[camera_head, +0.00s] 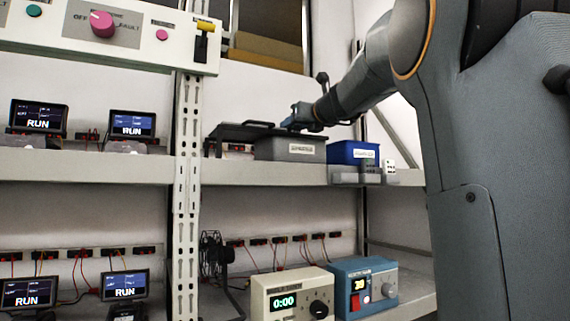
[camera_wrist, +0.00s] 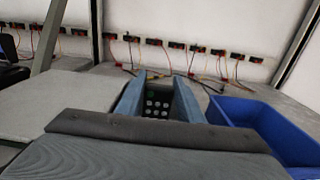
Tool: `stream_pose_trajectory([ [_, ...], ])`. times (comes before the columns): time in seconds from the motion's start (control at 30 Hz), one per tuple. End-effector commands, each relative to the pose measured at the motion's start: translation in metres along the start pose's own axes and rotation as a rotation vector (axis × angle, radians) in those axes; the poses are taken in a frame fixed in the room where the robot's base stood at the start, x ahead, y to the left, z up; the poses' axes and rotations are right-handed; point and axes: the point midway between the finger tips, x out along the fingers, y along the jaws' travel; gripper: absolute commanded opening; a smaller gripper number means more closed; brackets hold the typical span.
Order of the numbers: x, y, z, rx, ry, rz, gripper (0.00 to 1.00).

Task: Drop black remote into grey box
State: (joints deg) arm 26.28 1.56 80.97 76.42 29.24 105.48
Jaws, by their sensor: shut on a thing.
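My gripper (camera_head: 294,123) is above the grey box (camera_head: 290,149), near its top, on the upper shelf in the head view. The grey box has a white label on its front. In the wrist view my two blue-grey fingers (camera_wrist: 158,100) are shut on a dark remote (camera_wrist: 156,104) with rows of pale round buttons. Only part of the remote shows between the fingers. The remote is hard to make out in the head view. The inside of the grey box cannot be seen.
A blue box (camera_head: 353,152) stands right of the grey box; it also shows in the wrist view (camera_wrist: 248,112). Small grey blocks (camera_head: 372,166) sit at the shelf's front. A metal upright (camera_head: 185,150) stands further left.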

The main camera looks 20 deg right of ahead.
Motion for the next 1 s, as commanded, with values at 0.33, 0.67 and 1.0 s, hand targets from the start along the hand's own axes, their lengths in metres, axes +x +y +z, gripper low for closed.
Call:
stream_pose_trajectory([
  [0.33,-0.001,-0.001,-0.001,0.0,-0.001,-0.002,0.42],
  [0.67,-0.001,-0.001,-0.001,0.0,0.0,-0.002,0.56],
  [1.0,-0.039,-0.002,-0.002,-0.001,-0.002,-0.005,0.56],
])
